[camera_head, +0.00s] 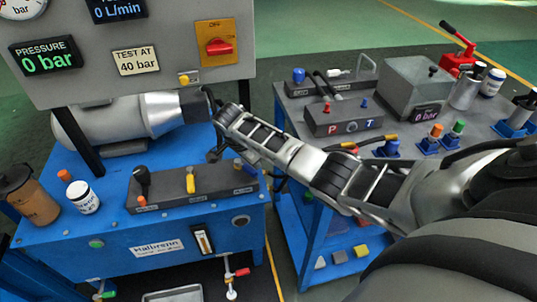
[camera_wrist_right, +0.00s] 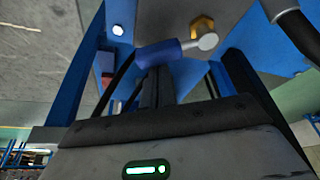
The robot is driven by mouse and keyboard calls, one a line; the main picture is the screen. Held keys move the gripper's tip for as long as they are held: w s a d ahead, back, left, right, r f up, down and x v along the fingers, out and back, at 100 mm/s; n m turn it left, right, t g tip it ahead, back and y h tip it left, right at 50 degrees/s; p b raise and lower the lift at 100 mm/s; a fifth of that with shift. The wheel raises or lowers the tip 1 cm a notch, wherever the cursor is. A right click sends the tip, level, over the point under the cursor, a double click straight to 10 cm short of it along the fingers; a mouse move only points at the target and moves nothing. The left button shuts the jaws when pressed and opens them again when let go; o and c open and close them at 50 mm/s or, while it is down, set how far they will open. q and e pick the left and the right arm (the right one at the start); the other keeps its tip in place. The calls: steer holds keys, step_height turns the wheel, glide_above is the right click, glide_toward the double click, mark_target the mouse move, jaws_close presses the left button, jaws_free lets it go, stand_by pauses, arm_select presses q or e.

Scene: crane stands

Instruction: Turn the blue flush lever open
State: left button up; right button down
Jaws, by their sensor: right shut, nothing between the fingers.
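The blue flush lever (camera_wrist_right: 157,52) shows in the right wrist view as a short blue sleeve on a metal arm, beside a brass hex fitting (camera_wrist_right: 203,27). It lies across the picture, just beyond the tips of my right gripper (camera_wrist_right: 157,76). The gripper's dark fingers are together with nothing between them. Whether they touch the lever I cannot tell. In the head view my right arm reaches in from the right, and its hand ends above the back right of the blue bench (camera_head: 156,244). My left gripper is out of view.
The bench carries a grey valve block with a yellow lever (camera_head: 190,181), a brown jug (camera_head: 29,194) and a white jar (camera_head: 84,198). A grey motor (camera_head: 130,118) and a gauge panel (camera_head: 150,45) stand behind. A second blue bench (camera_head: 316,232) stands to the right.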

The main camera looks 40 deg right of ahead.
mark_target(249, 172)
steer(key=a+m, duration=0.1)
steer(key=m, duration=0.1)
steer(key=a+m+g, duration=0.1)
steer(key=m, duration=0.1)
steer(key=shift+a, duration=0.15)
steer(key=shift+a+m+g, duration=0.4)
steer(key=shift+m+g, duration=0.1)
steer(key=shift+m, duration=0.5)
